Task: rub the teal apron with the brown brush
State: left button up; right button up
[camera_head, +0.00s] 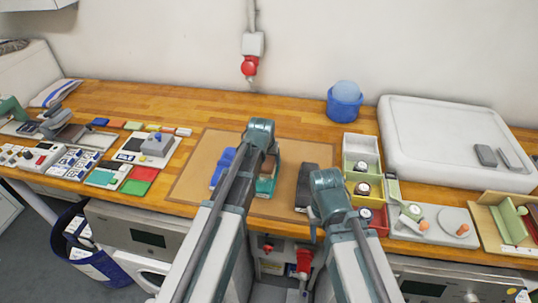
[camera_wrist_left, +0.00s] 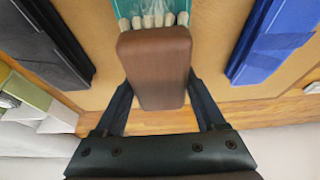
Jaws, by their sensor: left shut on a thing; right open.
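My left gripper (camera_head: 268,168) is shut on the brown brush (camera_wrist_left: 155,65), with one finger on each side of its block. The brush's pale bristles point to the teal apron (camera_wrist_left: 186,6), which lies flat beneath. The brush covers much of the apron, and I cannot tell if the bristles touch it. In the head view the brush (camera_head: 268,164) is partly behind my left arm and a teal corner of the apron (camera_head: 265,187) shows. My right gripper (camera_head: 312,222) is open, to the right near the table's front edge, partly hidden by its arm.
A blue folded garment (camera_head: 221,168) lies left of the apron and a black one (camera_head: 306,184) right, all on a brown mat (camera_head: 193,177). Bins (camera_head: 361,143) stand right of the mat, with a blue bucket (camera_head: 344,103) behind. Bare wood lies behind the mat.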

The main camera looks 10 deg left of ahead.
aim_at(264, 167)
pick_arm(q)
jog(key=shift+s, duration=0.6)
jog(key=shift+s+r, duration=0.1)
jog(key=shift+s, duration=1.65)
jog(key=shift+s, duration=1.85)
notch_tip(264, 167, up, 6)
jog(key=p, duration=0.6)
